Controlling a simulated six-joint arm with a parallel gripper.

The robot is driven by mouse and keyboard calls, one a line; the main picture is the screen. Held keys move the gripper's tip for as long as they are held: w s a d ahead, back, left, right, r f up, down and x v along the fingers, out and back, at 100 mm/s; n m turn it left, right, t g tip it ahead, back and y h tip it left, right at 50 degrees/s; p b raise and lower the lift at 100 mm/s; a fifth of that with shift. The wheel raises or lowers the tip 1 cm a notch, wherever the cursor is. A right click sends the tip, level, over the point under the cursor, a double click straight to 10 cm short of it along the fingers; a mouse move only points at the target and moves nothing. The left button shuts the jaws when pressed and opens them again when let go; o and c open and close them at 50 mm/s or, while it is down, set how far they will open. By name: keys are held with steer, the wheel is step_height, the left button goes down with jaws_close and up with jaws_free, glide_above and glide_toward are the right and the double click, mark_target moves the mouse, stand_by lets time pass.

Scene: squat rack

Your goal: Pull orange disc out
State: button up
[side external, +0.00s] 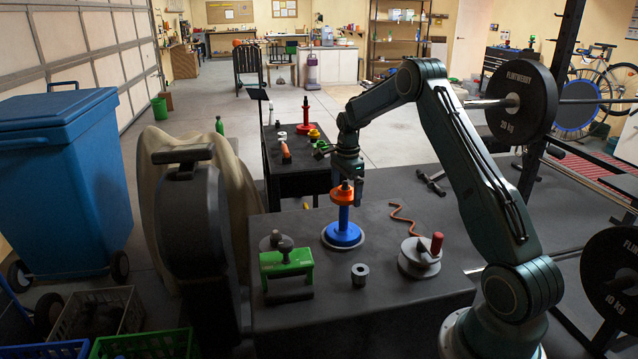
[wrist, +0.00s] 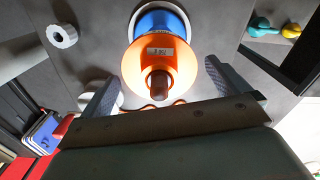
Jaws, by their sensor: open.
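The orange disc (side external: 342,197) sits at the upper end of an upright blue post (side external: 343,218) with a wide round blue base, on the dark table. In the wrist view the orange disc (wrist: 134,68) shows large, with a small pale label and a dark brown knob (wrist: 159,85) in front of its middle. The blue part (wrist: 160,20) shows behind it. My gripper (side external: 346,182) is directly above the post, pointing down. In the wrist view its two fingers (wrist: 160,72) are spread open, one on each side of the disc, with gaps between. Contact is not visible.
A grey machine (side external: 188,225) borders the left. Weight plates (side external: 522,100) hang at right.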

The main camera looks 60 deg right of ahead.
steer(key=shift+c, duration=0.2)
steer(key=shift+r, duration=0.1)
steer(key=c, duration=1.3)
steer(key=shift+c, duration=0.2)
steer(key=shift+r, duration=0.85)
steer(key=shift+r, duration=1.2)
